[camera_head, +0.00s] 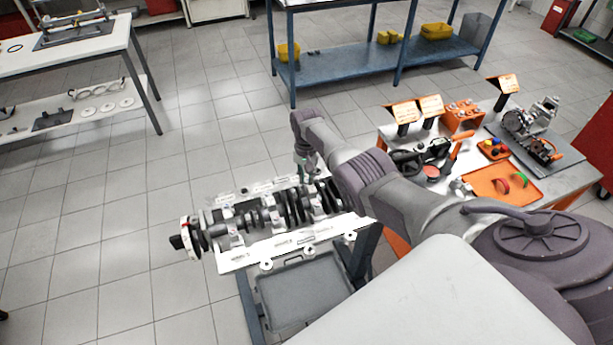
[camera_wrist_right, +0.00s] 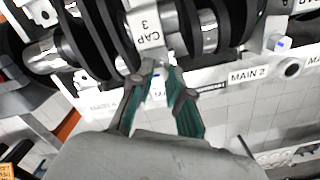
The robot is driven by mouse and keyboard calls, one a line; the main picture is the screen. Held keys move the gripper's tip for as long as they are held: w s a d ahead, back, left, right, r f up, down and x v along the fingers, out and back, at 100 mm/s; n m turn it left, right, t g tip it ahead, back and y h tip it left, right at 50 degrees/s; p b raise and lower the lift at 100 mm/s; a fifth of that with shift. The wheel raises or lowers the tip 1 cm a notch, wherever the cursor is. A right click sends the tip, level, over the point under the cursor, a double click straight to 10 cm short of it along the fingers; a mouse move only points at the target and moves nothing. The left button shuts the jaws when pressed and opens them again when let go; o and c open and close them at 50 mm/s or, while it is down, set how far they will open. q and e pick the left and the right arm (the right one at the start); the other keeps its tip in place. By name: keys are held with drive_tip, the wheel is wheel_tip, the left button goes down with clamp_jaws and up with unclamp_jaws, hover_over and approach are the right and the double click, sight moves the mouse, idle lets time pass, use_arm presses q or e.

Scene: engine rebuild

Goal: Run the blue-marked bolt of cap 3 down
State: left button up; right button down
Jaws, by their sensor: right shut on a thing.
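The crankshaft (camera_head: 270,212) lies in its white block (camera_head: 240,257) on a stand in the head view. In the right wrist view, cap 3 (camera_wrist_right: 148,29) carries a "CAP 3" label between dark crank webs. My right gripper (camera_wrist_right: 160,70) is at the near end of this cap, its green-sided fingers closed on a small bolt head. The bolt is mostly hidden between the fingertips, and I cannot make out its colour mark. In the head view my right gripper (camera_head: 303,170) reaches down at the far side of the crankshaft. My left gripper is not in view.
A bolt with a blue mark (camera_wrist_right: 279,43) stands near the "MAIN 2" label (camera_wrist_right: 248,75). Crank webs stand close to my fingers. A bench (camera_head: 560,200) with an orange tray (camera_head: 500,187) is at the right. A blue shelf (camera_head: 350,68) stands behind; open floor lies left.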

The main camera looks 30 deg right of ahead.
drive_tip(key=c, duration=1.2)
unclamp_jaws()
drive_tip(key=shift+w+d+r, duration=0.1)
drive_tip(key=shift+w+r, duration=0.05)
drive_tip(key=shift+r, duration=0.2)
drive_tip(key=shift+o, duration=0.5)
drive_tip(key=shift+f, duration=0.1)
wheel_tip(320, 180, up, 12)
